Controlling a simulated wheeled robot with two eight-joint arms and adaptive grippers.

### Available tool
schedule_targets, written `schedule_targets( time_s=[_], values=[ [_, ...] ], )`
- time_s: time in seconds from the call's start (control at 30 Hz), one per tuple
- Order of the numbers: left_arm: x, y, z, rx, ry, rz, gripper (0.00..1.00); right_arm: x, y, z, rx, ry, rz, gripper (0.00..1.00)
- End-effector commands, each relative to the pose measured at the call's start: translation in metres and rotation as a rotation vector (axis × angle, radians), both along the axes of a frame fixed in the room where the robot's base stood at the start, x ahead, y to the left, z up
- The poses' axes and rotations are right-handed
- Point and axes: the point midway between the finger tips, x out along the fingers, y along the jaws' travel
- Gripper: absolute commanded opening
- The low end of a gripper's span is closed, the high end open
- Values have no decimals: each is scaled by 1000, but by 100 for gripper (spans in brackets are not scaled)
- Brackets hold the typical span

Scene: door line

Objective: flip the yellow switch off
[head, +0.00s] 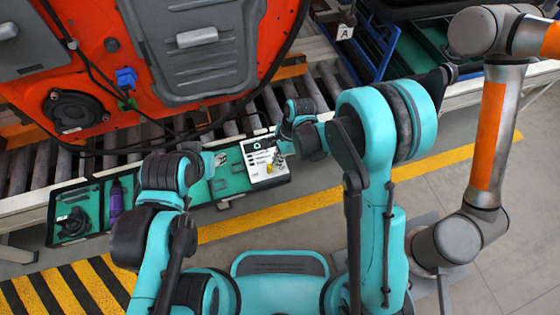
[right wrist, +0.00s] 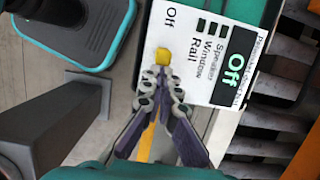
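The yellow switch (right wrist: 162,56) stands on a white panel (right wrist: 197,72) in the right wrist view, beside the label "Off". The panel also shows in the head view (head: 268,179), at the right end of the long tray. My right gripper (right wrist: 160,76) points at the switch with its fingertips close together, just short of it or touching it; I cannot tell which. In the head view my right gripper (head: 278,160) is over the panel and small.
A large orange door (head: 90,75) with a grey panel hangs behind the tray (head: 97,238). A roller conveyor (head: 318,88) runs behind. A grey and orange robot arm (head: 492,130) stands at the right.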

Motion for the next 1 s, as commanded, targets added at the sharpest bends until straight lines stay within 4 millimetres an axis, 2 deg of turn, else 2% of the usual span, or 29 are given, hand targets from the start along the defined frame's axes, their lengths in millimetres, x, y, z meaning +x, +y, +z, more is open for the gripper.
schedule_targets(
  time_s=[0.27, 0.67, 1.0],
  values=[
    [0, 0, 1, 0, 0, 0, 40, -6, 17, 5, -229, -77, 5, 0],
    [0, 0, 0, 0, 0, 0, 40, -7, 20, 7, -229, -74, -1, 0],
    [0, 0, 9, 0, 0, 0, 40, -6, 20, 22, -228, -74, -1, 0]
  ],
)
